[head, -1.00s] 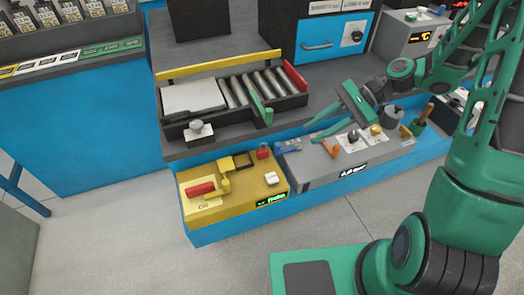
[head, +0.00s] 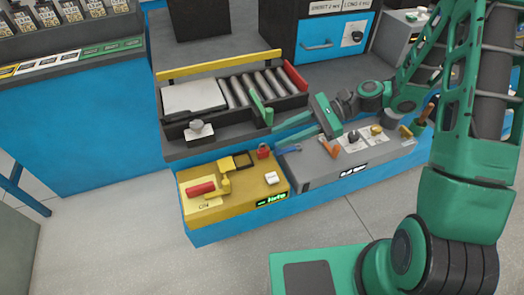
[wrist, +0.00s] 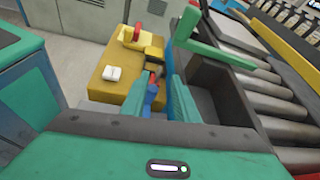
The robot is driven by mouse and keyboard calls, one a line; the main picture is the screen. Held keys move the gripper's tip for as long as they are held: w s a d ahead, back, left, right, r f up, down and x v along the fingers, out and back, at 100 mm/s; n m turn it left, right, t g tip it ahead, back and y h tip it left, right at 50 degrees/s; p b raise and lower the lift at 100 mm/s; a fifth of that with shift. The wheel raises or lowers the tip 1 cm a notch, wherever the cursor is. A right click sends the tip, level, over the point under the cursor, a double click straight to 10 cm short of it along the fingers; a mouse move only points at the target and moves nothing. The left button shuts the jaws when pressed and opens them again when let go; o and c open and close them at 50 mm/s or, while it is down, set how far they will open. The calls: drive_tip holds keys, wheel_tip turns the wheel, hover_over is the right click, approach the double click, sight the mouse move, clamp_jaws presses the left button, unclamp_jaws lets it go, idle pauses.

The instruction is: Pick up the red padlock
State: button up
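The small red padlock (head: 263,152) sits at the back right corner of the yellow box (head: 243,198), upright beside a dark square frame. My gripper (head: 277,138) is just right of the padlock and a little above it in the head view, with its two fingers spread and pointing left. In the wrist view a small red piece, seemingly the padlock (wrist: 152,79), shows between the open fingers (wrist: 160,74), beyond a blue object (wrist: 150,97). The finger partly hides it. I cannot see any contact, and nothing is held.
A yellow lever with a red handle (head: 201,188) and a white block (head: 271,178) are on the yellow box. The blue object (head: 289,150) lies right of the padlock. The dark roller tray (head: 235,120) stands close behind, with a green bar (head: 260,108).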

sight(263, 150)
drive_tip(key=shift+x, duration=1.9)
clamp_jaws()
drive_tip(key=shift+r, duration=0.1)
